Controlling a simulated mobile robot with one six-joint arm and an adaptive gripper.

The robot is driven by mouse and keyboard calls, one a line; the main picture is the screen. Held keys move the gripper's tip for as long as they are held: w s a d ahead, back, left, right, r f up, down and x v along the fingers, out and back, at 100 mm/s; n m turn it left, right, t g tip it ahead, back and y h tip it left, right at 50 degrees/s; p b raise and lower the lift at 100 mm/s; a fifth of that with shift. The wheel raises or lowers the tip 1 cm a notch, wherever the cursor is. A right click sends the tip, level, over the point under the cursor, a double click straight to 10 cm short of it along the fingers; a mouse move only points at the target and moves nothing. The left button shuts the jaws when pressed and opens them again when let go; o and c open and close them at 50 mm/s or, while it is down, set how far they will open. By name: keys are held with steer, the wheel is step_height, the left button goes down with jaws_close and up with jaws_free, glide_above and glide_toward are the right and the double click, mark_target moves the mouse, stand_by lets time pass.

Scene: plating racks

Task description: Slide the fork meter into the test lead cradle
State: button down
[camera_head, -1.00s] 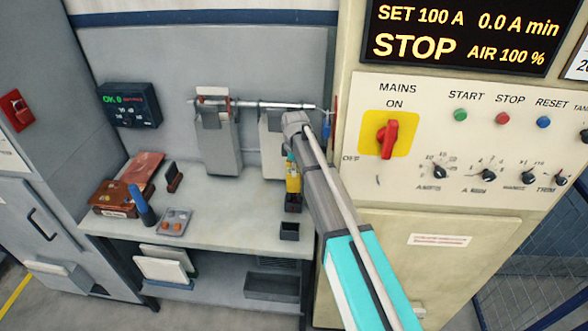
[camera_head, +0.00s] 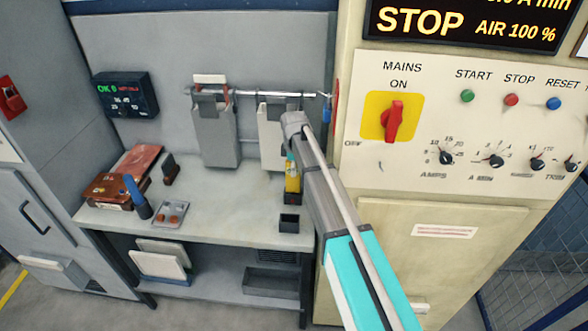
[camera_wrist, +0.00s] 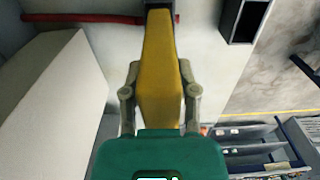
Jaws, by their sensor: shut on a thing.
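My gripper (camera_wrist: 160,105) is shut on the fork meter, a yellow tapering body (camera_wrist: 158,65) with a dark far end. In the head view the meter (camera_head: 292,180) hangs upright under my wrist at the right end of the bench, its dark end lowest. A small dark open-topped box (camera_head: 289,223) stands just in front of it and looks like the test lead cradle, though I cannot tell for sure. It also shows at upper right in the wrist view (camera_wrist: 244,18), beside the meter and apart from it. My arm hides part of the meter.
Grey plates (camera_head: 215,137) hang from a rod behind the meter. A control panel (camera_head: 430,130) rises close at right. A brown case (camera_head: 112,188), a blue-handled tool (camera_head: 137,197) and a small tray (camera_head: 172,214) occupy the bench's left. The bench middle (camera_head: 230,205) is clear.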

steer(key=shift+f, duration=0.25)
steer(key=shift+c, duration=1.5)
jaws_free()
steer(key=shift+r, duration=0.2)
step_height(320, 180, up, 9)
steer(key=p, duration=0.9)
steer(key=shift+r, duration=0.2)
